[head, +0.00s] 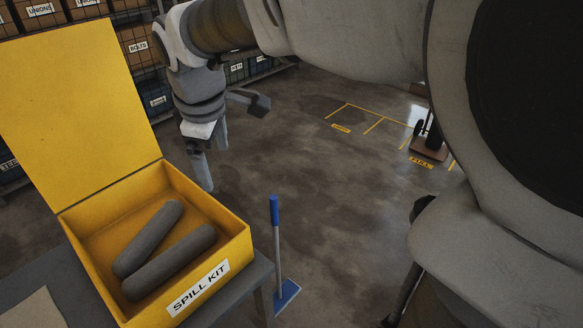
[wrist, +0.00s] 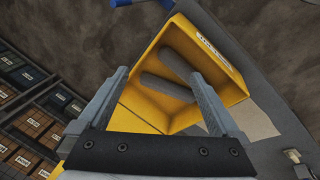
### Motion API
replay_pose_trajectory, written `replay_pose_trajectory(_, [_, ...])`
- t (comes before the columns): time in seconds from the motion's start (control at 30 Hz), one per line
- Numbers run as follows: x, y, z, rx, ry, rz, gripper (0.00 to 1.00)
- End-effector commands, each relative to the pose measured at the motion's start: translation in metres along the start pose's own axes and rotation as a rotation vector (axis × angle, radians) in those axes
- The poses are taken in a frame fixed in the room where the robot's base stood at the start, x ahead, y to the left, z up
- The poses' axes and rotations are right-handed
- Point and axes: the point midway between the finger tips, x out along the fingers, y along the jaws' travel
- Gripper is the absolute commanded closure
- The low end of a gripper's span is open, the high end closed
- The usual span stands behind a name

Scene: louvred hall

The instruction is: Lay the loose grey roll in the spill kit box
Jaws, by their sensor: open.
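The yellow spill kit box (head: 228,252) stands open on a grey table, its lid (head: 80,110) raised; it also shows in the wrist view (wrist: 226,86). Two dark grey rolls lie inside, side by side at a slight angle: one roll (head: 148,238) and a second roll (head: 170,264). Both show in the wrist view, one roll (wrist: 165,88) and the other (wrist: 182,64). No roll shows outside the box. My gripper (head: 214,168) is open and empty, above and beyond the box's far right side, apart from the rolls. In the wrist view its fingers frame the box.
A beige sheet (head: 32,310) lies on the table beside the box. A blue-handled broom-like tool (head: 276,235) stands on the floor right of the table. Shelves of labelled bins (head: 138,47) line the back left. A trolley (head: 430,140) stands at the right; the middle floor is clear.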

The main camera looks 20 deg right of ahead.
Motion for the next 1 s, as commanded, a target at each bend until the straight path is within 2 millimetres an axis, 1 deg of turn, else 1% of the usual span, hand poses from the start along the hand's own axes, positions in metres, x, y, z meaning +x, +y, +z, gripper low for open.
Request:
replay_pose_trajectory(0.03, [-0.02,-0.006,0.017,0.091,0.034,0.034,0.0])
replay_pose_trajectory(0.1, [-0.029,-0.016,0.039,0.228,0.053,0.048,0.0])
replay_pose_trajectory(0.2, [-0.037,-0.033,0.07,0.425,0.083,0.062,0.0])
replay_pose_trajectory(0.3, [-0.041,-0.052,0.098,0.616,0.118,0.073,0.0])
replay_pose_trajectory(0.43, [-0.04,-0.074,0.126,0.825,0.16,0.078,0.0])
replay_pose_trajectory(0.5, [-0.038,-0.083,0.135,0.91,0.179,0.078,0.0])
replay_pose_trajectory(0.63, [-0.035,-0.093,0.145,1.005,0.199,0.077,0.0])
replay_pose_trajectory(0.77, [-0.034,-0.096,0.148,1.034,0.204,0.075,0.0])
replay_pose_trajectory(1.0, [-0.035,-0.096,0.148,1.032,0.204,0.075,0.0])
